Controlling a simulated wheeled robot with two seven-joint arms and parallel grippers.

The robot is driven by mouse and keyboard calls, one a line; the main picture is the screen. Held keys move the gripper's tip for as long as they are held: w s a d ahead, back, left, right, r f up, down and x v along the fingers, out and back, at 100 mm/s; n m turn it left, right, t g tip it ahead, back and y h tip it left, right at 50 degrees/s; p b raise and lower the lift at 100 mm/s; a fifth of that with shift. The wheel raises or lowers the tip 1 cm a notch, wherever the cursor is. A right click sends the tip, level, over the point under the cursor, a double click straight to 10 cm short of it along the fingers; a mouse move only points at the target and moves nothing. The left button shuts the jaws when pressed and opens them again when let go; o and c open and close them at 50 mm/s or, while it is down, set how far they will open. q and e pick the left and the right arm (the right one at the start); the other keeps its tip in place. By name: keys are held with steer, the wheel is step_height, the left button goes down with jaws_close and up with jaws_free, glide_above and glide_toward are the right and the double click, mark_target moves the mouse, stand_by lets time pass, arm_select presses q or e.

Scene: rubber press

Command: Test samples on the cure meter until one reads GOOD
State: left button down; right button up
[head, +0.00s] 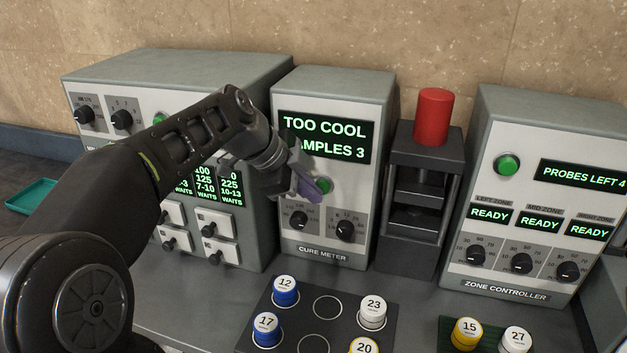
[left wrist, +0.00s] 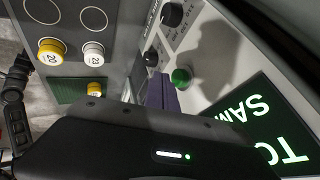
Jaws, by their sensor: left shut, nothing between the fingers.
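The cure meter (head: 310,253) stands at the middle back. Its display (head: 327,135) reads "TOO COOL" above a partly hidden line ending "AMPLES 3". My left gripper (head: 308,186) is shut and empty, its purple fingers right by the meter's green button (head: 324,185); I cannot tell whether they touch. The fingers (left wrist: 160,94) and button (left wrist: 181,77) also show close together in the left wrist view. Numbered samples stand in front: blue 12 (head: 285,290), blue 17 (head: 267,328), white 23 (head: 373,311) and yellow 20 (head: 363,346) on a dark tray (head: 297,312). My right gripper is out of view.
Yellow 15 (head: 466,333) and white 27 (head: 515,341) stand on a green mat (head: 445,325). A press with a red top (head: 433,117) stands right of the meter. The zone controller (head: 505,290) shows three "READY" displays and "PROBES LEFT 4". My arm partly hides the left machine (head: 185,75).

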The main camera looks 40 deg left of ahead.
mark_target(321, 186)
arm_select(q)
steer(key=shift+w+a, duration=0.3)
steer(key=shift+w, duration=0.45)
steer(key=shift+w+a, duration=0.25)
steer(key=shift+w, duration=0.55)
